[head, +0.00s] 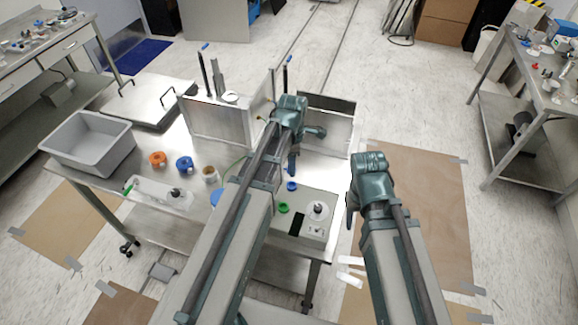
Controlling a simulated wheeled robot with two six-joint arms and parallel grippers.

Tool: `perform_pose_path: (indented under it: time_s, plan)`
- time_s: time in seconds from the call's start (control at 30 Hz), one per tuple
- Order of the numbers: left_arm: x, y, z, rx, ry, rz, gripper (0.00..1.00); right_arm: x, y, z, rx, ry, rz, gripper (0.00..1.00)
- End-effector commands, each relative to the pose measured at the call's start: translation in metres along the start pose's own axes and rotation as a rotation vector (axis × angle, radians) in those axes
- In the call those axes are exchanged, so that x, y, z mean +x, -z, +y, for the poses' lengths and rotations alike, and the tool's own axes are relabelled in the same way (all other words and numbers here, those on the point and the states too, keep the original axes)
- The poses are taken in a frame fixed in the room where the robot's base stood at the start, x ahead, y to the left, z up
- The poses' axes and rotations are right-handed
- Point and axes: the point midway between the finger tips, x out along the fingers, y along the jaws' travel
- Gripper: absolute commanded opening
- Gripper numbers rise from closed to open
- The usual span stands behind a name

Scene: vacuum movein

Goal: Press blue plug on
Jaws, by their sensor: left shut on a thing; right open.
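My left gripper (291,150) reaches over the steel table and points down beside the open metal box. It is shut on a small, narrow blue thing (291,168), seemingly the blue plug, mostly hidden by the fingers. A small round blue piece (292,186) lies just below it on the table side, near a green round piece (283,208). I cannot tell whether the held thing touches anything. My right gripper (349,210) is open and empty, pointing down off the table's right edge.
The steel table (150,212) also holds a grey bin (88,143), an orange roll (157,159), a blue roll (184,163) and a tan roll (210,174). Upright metal panels (215,122) stand at the back.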

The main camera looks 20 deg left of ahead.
Motion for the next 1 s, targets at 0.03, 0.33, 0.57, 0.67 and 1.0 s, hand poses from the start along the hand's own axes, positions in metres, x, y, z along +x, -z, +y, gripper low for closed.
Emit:
perform_pose_path:
  time_s: [0.03,0.33,0.57,0.67,1.0]
  plan:
    - [0.000,0.000,0.000,0.000,0.000,0.000,0.00,0.000,0.000,0.000,0.000,0.000,0.000,0.50]
    - [0.009,0.000,0.000,0.000,0.000,0.000,0.00,0.009,0.001,-0.001,0.000,0.000,0.000,0.50]
    - [0.025,0.000,0.000,0.000,0.000,0.000,0.00,0.025,0.001,-0.002,0.000,0.000,0.000,0.50]
    - [0.032,0.000,0.000,0.000,0.000,0.000,0.00,0.032,0.002,-0.003,0.000,0.000,0.000,0.50]
    - [0.042,0.000,0.000,0.000,0.000,0.000,0.00,0.041,0.002,-0.004,0.001,0.000,0.000,0.50]
